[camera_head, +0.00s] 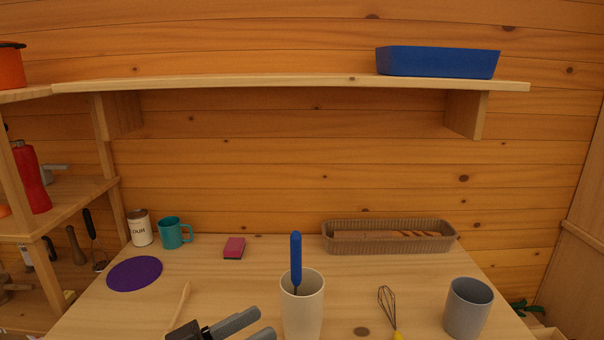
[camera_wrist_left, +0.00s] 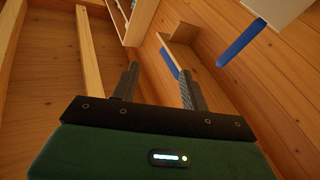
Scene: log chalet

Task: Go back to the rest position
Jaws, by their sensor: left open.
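My left gripper (camera_head: 265,322) is low in the head view, just left of a white cup (camera_head: 302,312). Its two fingers are apart, and in the left wrist view (camera_wrist_left: 158,82) nothing is between them. A utensil with a blue handle (camera_head: 296,258) stands upright in the white cup. The blue handle (camera_wrist_left: 241,43) and part of the cup (camera_wrist_left: 278,10) also show at the upper right of the left wrist view, apart from the fingers. My right gripper is not in view.
A wooden utensil (camera_head: 181,303) lies beside my left gripper. A whisk (camera_head: 388,305) and a grey cup (camera_head: 467,308) are on the right. A purple mat (camera_head: 135,273), teal mug (camera_head: 172,233), pink sponge (camera_head: 234,247) and wicker basket (camera_head: 390,247) lie farther back. A shelf (camera_head: 270,84) hangs above.

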